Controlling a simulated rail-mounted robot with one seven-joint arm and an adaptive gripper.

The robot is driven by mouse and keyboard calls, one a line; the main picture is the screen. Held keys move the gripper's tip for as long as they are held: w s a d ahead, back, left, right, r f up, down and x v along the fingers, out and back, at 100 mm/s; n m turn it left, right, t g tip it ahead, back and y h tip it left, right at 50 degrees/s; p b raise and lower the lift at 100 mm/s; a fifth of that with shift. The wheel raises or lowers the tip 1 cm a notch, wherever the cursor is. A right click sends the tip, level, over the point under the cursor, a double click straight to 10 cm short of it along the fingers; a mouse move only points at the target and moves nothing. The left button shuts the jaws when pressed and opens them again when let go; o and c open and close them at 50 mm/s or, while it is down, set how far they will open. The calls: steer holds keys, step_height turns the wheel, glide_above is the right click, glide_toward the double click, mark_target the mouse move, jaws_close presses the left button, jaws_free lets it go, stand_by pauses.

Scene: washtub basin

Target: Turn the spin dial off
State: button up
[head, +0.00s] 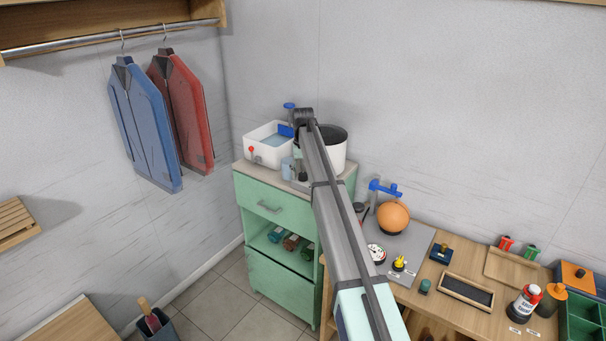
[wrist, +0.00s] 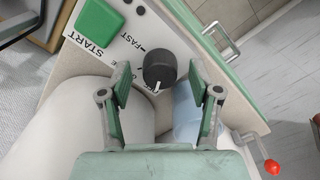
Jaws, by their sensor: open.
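The spin dial (wrist: 159,68) is a round black knob on a white panel in the wrist view. Its white pointer line faces the bottom of the picture. The word FAST is printed above-left of the knob; other lettering beside it is partly hidden. My gripper (wrist: 159,76) is open, with one finger to the left of the dial and one to the right. Gaps show between the fingers and the knob. In the head view my arm reaches to the white spinner drum (head: 335,158) on the green cabinet (head: 262,190), and I cannot make out the dial.
A green START button (wrist: 100,22) sits up-left of the dial. A light blue cup (wrist: 187,112) is close to the right finger. A crank with a red knob (wrist: 271,167) is at lower right. A white basin of water (head: 262,155) stands left of the drum.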

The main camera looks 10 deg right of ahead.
mark_target(303, 174)
step_height(303, 174, up, 12)
steer(key=shift+f, duration=0.15)
stand_by(0.3)
